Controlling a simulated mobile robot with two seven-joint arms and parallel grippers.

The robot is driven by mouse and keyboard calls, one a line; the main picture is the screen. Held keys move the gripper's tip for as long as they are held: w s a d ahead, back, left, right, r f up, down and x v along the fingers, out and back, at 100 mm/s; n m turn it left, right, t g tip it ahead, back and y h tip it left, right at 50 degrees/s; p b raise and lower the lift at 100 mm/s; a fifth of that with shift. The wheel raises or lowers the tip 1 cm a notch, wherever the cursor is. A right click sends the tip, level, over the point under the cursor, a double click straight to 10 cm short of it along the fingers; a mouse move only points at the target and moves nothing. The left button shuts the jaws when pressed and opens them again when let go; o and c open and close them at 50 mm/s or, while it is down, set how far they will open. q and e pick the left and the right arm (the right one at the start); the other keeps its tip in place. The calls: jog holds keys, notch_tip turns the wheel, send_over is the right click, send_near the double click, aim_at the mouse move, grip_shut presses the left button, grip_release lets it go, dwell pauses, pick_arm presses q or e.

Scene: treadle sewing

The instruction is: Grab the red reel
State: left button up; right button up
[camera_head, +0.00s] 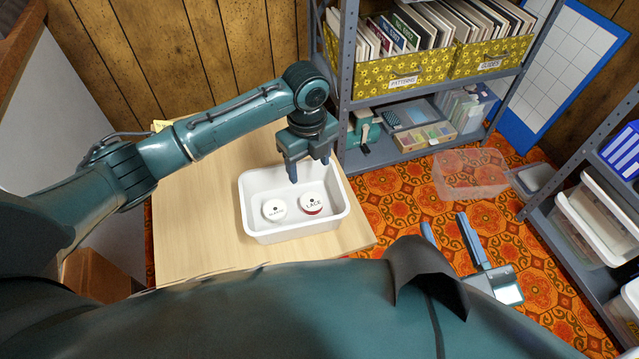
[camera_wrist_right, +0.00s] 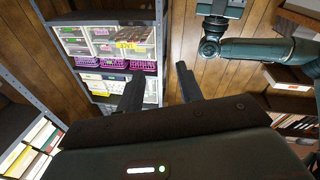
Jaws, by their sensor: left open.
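The red reel (camera_head: 313,208) lies flat in a white tray (camera_head: 285,236). It has a white top marked "LACE" and a red edge showing below. Another reel (camera_head: 274,210) with a white top lies just to its left in the same tray. My left gripper (camera_head: 309,171) is open and points down above the back part of the tray, just behind the red reel in the picture. It holds nothing. My right gripper (camera_head: 445,221) is open and empty over the patterned floor. Its spread fingers also show in the right wrist view (camera_wrist_right: 160,70).
The tray stands on a light wooden table (camera_head: 192,240). A grey metal shelf (camera_head: 345,85) with yellow boxes and books rises close behind and right of the left gripper. A clear box (camera_head: 470,172) sits on the orange floor, with another shelf of bins at right.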

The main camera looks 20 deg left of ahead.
pick_arm(q)
jog(key=b, duration=0.3)
send_over(312, 201)
notch_tip(312, 201, down, 8)
jog(key=shift+a+r, duration=0.1)
jog(key=shift+a, duration=0.05)
notch_tip(312, 201, down, 5)
jog(key=b, duration=0.3)
jog(key=shift+f+b, duration=0.2)
jog(key=shift+b, duration=0.1)
jog(key=c, duration=0.7)
jog(key=shift+r, duration=0.1)
pick_arm(e)
jog(key=shift+a+f+m+t+y, duration=0.1)
jog(key=shift+a+m+t+y, duration=0.2)
jog(key=shift+a+m+y, duration=0.35)
